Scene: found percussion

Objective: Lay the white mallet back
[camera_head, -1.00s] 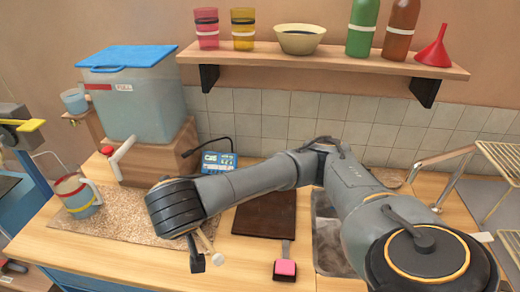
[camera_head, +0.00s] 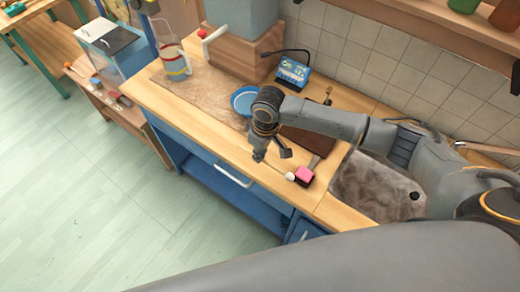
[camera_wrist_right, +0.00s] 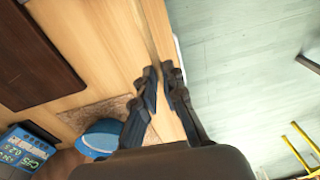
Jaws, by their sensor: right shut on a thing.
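The white mallet's round pale head (camera_head: 290,177) shows in the head view just left of a pink-topped block (camera_head: 305,174), near the counter's front edge. I cannot tell whether head and block touch. Its handle is mostly hidden by my right gripper (camera_head: 271,155), which is shut on it and reaches down over the front of the counter. In the right wrist view the two dark fingers of my right gripper (camera_wrist_right: 161,78) are close together over the counter edge; the mallet is hard to make out there. My left gripper is not in view.
A dark brown board (camera_head: 310,138) lies behind my right gripper, with a grey sink (camera_head: 375,185) to the right. A blue dish (camera_head: 242,100), a striped jug (camera_head: 174,62) and a blue display device (camera_head: 292,72) stand on the left part. Open floor (camera_head: 110,200) lies in front.

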